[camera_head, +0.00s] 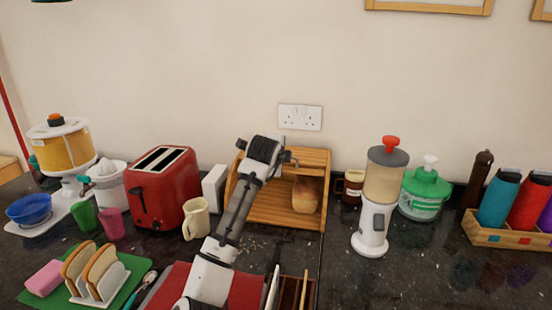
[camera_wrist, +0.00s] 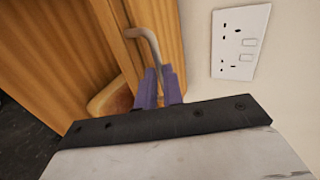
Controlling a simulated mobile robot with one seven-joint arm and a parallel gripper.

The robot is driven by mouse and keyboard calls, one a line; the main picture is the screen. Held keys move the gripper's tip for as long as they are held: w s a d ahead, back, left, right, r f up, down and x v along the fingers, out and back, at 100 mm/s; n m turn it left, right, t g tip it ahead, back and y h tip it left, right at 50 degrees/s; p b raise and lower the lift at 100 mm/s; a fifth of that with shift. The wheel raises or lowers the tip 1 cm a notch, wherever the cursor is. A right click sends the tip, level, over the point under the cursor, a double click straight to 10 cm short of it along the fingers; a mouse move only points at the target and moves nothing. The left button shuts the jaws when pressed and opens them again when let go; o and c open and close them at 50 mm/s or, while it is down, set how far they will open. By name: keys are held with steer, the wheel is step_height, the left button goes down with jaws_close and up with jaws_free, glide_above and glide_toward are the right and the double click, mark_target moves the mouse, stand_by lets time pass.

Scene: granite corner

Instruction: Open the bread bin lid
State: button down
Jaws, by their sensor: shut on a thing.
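The wooden bread bin (camera_head: 268,209) stands against the wall. Its front is open wide enough to show a loaf (camera_head: 306,195) inside. Its slatted lid (camera_head: 312,158) is up at the top of the bin. In the wrist view the lid's wood (camera_wrist: 165,22) carries a bent grey metal handle (camera_wrist: 152,42). My gripper (camera_wrist: 158,82) has its purple fingers shut on this handle. In the head view my gripper (camera_head: 287,157) is at the upper part of the bin, and my arm hides the bin's left side.
A red toaster (camera_head: 175,190) and a cream mug (camera_head: 196,219) stand left of the bin. A brown jar (camera_head: 354,184) and a white grinder (camera_head: 370,235) stand to its right. A wall socket (camera_head: 300,117) is behind the bin.

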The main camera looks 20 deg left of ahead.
steer(key=shift+r, duration=0.6)
steer(key=c, duration=1.5)
jaws_free()
steer(key=shift+s+r, duration=0.1)
steer(key=shift+s, duration=0.1)
steer(key=shift+w+f, duration=0.1)
steer(key=shift+f, duration=0.2)
steer(key=shift+d, duration=0.1)
